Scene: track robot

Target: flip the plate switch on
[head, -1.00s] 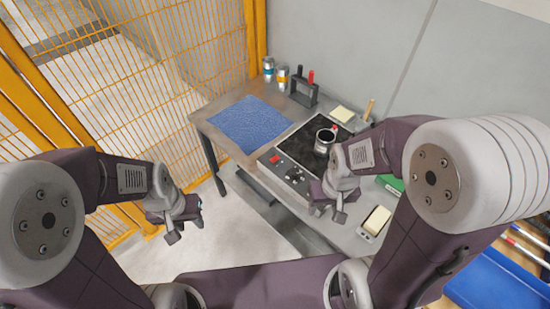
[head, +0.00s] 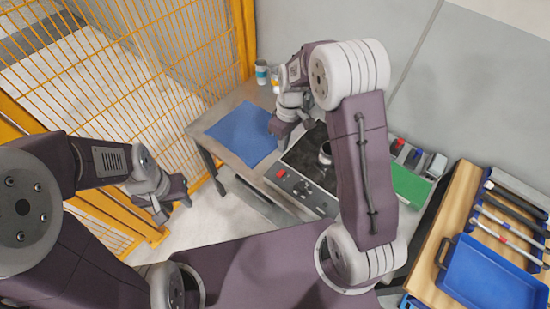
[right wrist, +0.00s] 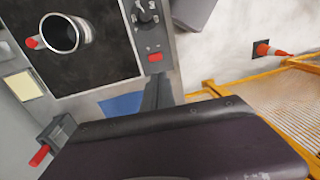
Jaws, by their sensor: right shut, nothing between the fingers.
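The hot plate (head: 303,160) is a black-topped unit on the grey bench. Its front panel carries a red switch (head: 281,174) and dark knobs. The switch also shows in the right wrist view (right wrist: 155,57); I cannot tell which way it is set. A steel mug (right wrist: 62,35) with a red handle stands on the plate, partly hidden by my right arm in the head view. My right gripper (head: 283,132) is shut and empty, near the plate's left back corner and the blue mat, apart from the switch. My left gripper (head: 173,211) is open and empty, off the bench at left.
A blue mat (head: 243,133) lies on the bench left of the plate. Cans (head: 262,72) stand at the back. A green item (head: 410,186) lies right of the plate. A blue tray (head: 492,275) is on a wooden table. A yellow fence (head: 150,60) borders the left.

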